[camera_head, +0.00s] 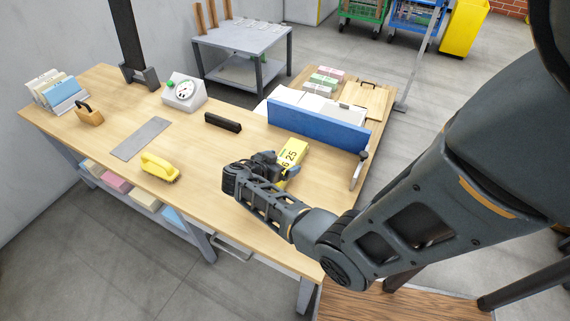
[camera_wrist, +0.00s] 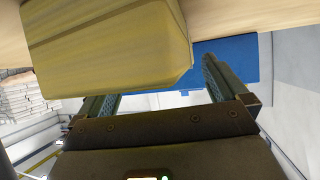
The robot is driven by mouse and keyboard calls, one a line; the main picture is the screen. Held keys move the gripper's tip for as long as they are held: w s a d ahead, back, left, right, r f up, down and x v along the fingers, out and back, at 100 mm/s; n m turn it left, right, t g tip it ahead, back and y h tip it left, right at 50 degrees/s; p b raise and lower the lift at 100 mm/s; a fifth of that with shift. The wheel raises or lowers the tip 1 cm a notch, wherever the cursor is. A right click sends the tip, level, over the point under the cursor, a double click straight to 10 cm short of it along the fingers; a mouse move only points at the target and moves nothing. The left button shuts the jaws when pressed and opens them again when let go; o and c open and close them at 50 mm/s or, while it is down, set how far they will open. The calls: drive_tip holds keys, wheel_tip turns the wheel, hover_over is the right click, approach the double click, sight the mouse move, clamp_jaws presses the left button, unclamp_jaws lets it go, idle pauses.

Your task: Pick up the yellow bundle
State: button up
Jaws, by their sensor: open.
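The yellow bundle (camera_head: 293,152), with dark digits on its face, is on the wooden bench right at my gripper (camera_head: 278,169) in the head view. The gripper covers part of it. In the wrist view a large pale yellow block, seemingly the same bundle (camera_wrist: 105,48), fills the upper left. It hides the tip of the left finger. The right finger shows to the right of it. My gripper (camera_wrist: 160,82) is open, and I cannot tell whether either finger touches the bundle.
A blue panel (camera_head: 315,126) stands just behind the bundle. A black bar (camera_head: 222,122), a grey plate (camera_head: 141,138), a yellow handled tool (camera_head: 159,168) and a dial scale (camera_head: 184,93) are to the left. Bare bench top lies left of the gripper.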

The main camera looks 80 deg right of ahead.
drive_tip(key=shift+c, duration=0.3)
clamp_jaws()
wheel_tip(320, 180, up, 10)
idle(1.2)
